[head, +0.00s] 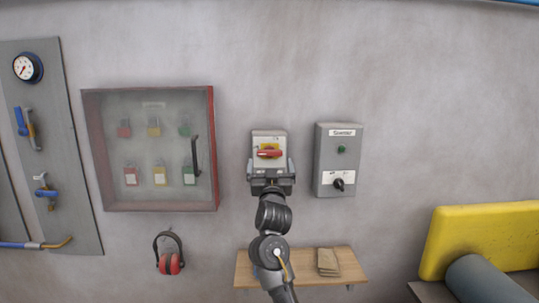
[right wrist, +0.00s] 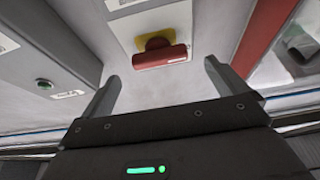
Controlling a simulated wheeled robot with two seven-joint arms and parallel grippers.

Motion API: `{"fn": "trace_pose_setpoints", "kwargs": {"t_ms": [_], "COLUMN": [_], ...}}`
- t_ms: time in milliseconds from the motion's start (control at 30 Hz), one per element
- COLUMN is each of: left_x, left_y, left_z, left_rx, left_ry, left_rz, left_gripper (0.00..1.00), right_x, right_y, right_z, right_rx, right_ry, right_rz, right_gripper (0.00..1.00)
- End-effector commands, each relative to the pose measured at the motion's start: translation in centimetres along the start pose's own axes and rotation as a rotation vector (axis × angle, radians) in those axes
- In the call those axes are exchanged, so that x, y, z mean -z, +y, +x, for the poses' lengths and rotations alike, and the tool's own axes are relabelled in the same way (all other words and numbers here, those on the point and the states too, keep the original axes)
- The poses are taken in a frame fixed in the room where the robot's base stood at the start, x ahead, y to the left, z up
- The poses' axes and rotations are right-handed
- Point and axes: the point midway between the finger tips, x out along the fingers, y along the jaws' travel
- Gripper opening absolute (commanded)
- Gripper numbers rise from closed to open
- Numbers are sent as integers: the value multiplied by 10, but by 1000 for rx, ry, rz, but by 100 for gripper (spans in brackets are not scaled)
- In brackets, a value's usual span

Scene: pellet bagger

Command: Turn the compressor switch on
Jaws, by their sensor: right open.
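A grey switch box (head: 261,136) on the wall carries a red handle (head: 269,153) on a yellow plate (head: 268,146). The handle lies level. To its right, a grey box (head: 324,165) has a label too small to read surely, a green lamp (head: 342,149) and a black knob (head: 338,184). I cannot tell from labels which is the compressor's. My right gripper (head: 270,167) is in front of the red handle's box, open and empty. In the right wrist view the red handle (right wrist: 160,58) lies ahead, between and beyond the spread fingers (right wrist: 161,80). My left gripper is out of view.
A glass-fronted cabinet (head: 213,150) with a red frame and several padlocks hangs to the left. Ear defenders (head: 170,262) hang below it. A wooden shelf (head: 303,266) is below the gripper. A yellow machine part (head: 480,235) stands at the lower right.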

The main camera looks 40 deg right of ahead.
Motion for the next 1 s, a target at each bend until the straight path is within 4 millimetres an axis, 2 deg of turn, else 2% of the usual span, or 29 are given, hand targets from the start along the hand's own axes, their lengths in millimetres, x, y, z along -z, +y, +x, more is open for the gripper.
{"fn": "trace_pose_setpoints", "kwargs": {"t_ms": [100,233,633,1000], "left_x": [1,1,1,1], "left_y": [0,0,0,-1], "left_z": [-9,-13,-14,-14], "left_rx": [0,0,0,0], "left_ry": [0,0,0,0], "left_rz": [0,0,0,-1], "left_gripper": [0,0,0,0], "right_x": [2,2,0,0], "right_y": [0,1,1,0], "right_z": [21,34,41,41], "right_rx": [0,-1,0,0], "right_ry": [-1,-1,0,0], "right_rz": [-2,-1,0,0], "right_gripper": [98,98,98,54]}}
